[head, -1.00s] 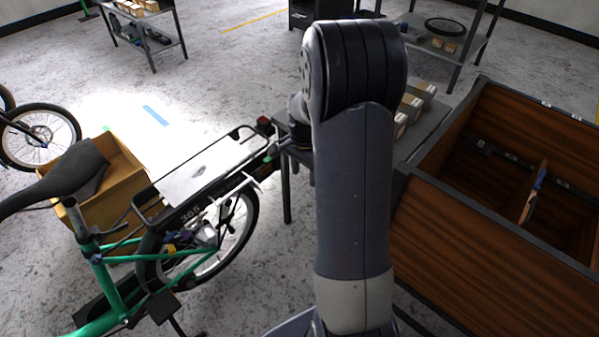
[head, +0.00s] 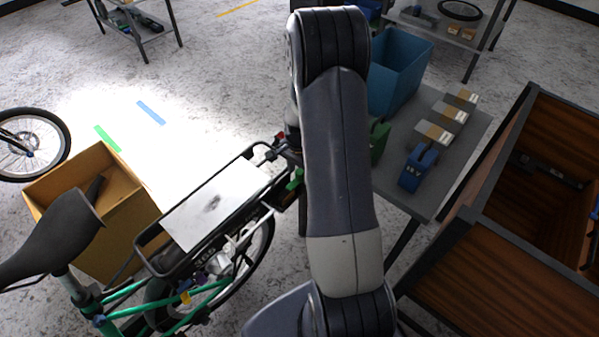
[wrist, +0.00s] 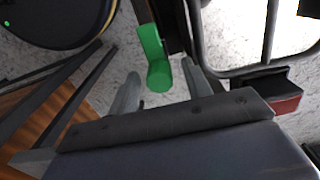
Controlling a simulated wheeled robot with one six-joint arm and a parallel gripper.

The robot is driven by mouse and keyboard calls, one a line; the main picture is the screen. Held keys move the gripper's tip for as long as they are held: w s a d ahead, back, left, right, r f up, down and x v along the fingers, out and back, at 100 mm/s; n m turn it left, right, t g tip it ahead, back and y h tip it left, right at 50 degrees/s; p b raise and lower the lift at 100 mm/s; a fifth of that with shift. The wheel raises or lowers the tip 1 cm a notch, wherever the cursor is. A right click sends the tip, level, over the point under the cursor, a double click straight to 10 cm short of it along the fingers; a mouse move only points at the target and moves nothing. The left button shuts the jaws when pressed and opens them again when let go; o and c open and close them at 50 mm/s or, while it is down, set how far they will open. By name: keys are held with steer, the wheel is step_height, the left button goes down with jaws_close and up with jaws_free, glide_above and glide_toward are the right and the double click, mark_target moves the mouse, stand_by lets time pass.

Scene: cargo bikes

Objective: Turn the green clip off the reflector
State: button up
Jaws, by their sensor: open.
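The green clip (wrist: 153,60) hangs as a bright green lever with a rounded end in the wrist view. In the head view it shows as a small green piece (head: 295,179) at the rear of the bike's rack, beside my arm. My gripper (wrist: 160,74) is open, with one finger on each side of the clip's rounded end; I cannot tell whether either touches it. A red reflector-like piece in a dark housing (wrist: 287,106) sits at the rack's end; a small red piece shows there in the head view (head: 281,136). My arm hides my gripper in the head view.
The black rack (head: 150,262) and green bike frame (head: 205,290) lie left of my arm. A grey table (head: 475,135) with a blue bin (head: 400,75), a blue tool (head: 418,167) and small boxes stands right. A wooden cargo box (head: 480,275) is at lower right.

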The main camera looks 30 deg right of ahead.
steer(key=shift+f, duration=0.25)
steer(key=c, duration=1)
